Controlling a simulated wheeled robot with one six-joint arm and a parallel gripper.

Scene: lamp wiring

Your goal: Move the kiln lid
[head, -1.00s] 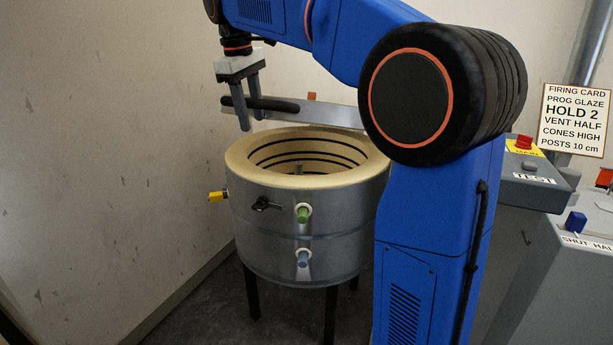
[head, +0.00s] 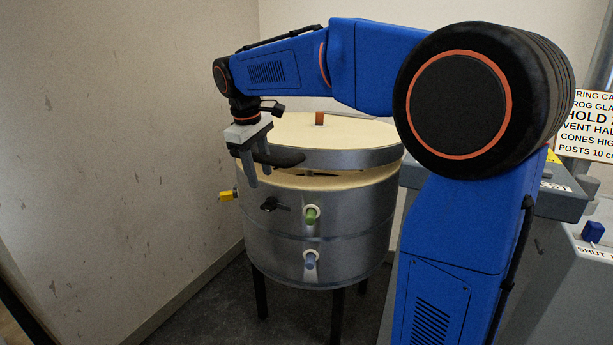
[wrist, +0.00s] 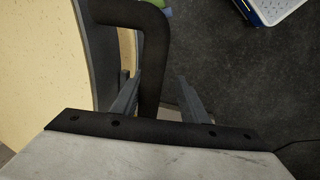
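The kiln lid (head: 345,158) is a thick round slab with a metal rim and cream top. It is tilted, its near side a little above the kiln (head: 340,215), with a narrow gap showing. The black lid handle (head: 283,159) sticks out at the lid's left front. My gripper (head: 258,172) is at this handle, pointing down. In the wrist view the handle (wrist: 153,65) runs between the two fingers, close to the left one, with a gap to the right one, so my gripper (wrist: 158,85) looks open around it. The lid's cream face (wrist: 45,60) fills the left there.
A yellow plug (head: 227,195), a black latch (head: 272,204) and green (head: 311,215) and blue (head: 310,260) plugs stick out of the kiln wall. The bare wall (head: 130,130) is close on the left. Grey cabinets and a firing card (head: 588,125) are at the right.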

